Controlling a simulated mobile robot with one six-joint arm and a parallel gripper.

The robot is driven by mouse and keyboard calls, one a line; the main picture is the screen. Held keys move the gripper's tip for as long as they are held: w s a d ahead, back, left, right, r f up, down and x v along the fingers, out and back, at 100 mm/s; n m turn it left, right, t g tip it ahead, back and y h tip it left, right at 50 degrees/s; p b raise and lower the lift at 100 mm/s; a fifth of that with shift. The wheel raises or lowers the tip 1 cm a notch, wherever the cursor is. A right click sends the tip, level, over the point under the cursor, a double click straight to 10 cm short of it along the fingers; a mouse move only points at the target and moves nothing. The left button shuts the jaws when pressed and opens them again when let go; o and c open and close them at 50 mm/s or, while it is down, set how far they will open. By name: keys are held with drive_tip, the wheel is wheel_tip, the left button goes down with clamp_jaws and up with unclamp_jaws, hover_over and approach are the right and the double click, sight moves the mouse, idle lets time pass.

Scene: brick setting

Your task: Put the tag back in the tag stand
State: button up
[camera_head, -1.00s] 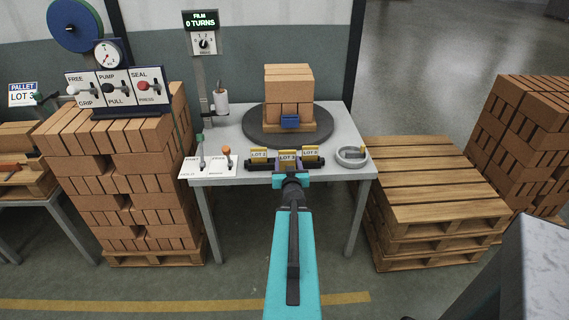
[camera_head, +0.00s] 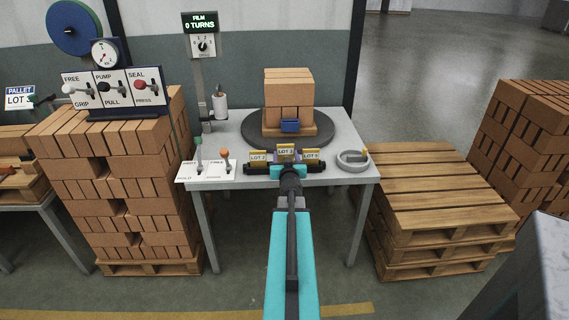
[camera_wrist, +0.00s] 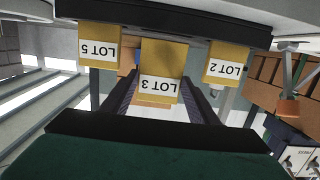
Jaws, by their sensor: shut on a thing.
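The yellow tag marked LOT 3 (camera_head: 286,150) is between the fingers of my gripper (camera_head: 287,162), which is shut on it. It also shows in the wrist view (camera_wrist: 160,55), upside down in the picture. The black tag stand (camera_head: 249,168) lies along the table's front edge, with the LOT 2 tag (camera_head: 258,157) and LOT 5 tag (camera_head: 311,156) on either side. The LOT 3 tag stands higher than these two, in line with the gap between them. Whether its lower end touches the stand (camera_wrist: 215,28) I cannot tell.
Behind the stand is a dark turntable (camera_head: 252,135) with a small brick stack (camera_head: 289,92) bearing a blue piece. Brick stacks and wooden pallets (camera_head: 430,190) flank the table.

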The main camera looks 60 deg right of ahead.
drive_tip(key=shift+w+d+f, duration=0.1)
drive_tip(key=shift+w+d, duration=0.35)
drive_tip(key=shift+d, duration=0.1)
drive_tip(key=shift+w+d, duration=0.25)
drive_tip(key=shift+d, duration=0.1)
drive_tip(key=shift+f+b, duration=1.65)
drive_tip(key=shift+f, duration=0.15)
drive_tip(key=shift+f, duration=0.2)
drive_tip(key=o, duration=1)
drive_tip(key=shift+o, duration=0.2)
drive_tip(key=shift+r, duration=0.2)
